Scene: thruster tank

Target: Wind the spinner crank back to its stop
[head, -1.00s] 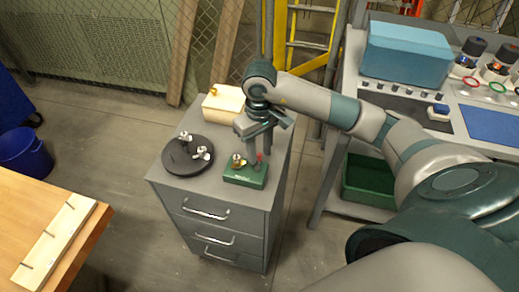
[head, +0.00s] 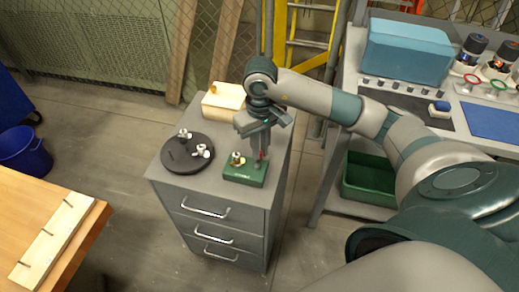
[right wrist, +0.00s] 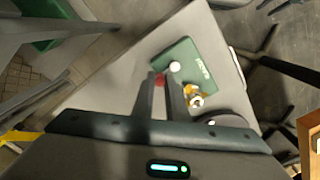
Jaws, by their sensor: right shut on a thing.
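The green spinner base (head: 240,174) sits on the top of the grey cabinet, near its front right corner. It carries a brass and white fitting (head: 237,159) on its left side and a small red-marked crank piece (head: 262,155) on its right. My right gripper (head: 260,160) points down over the right part of the base, its fingers shut around the red-marked piece. In the right wrist view the green base (right wrist: 203,62) shows beyond the fingers, with red (right wrist: 159,80) between them and a white round knob (right wrist: 175,66) close by. The fingers partly hide the crank. My left gripper is out of view.
A black round disc (head: 173,158) with silver fittings lies left of the base. A cream block (head: 222,103) with a brass knob stands behind. A workbench with a blue box (head: 408,52) stands at right.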

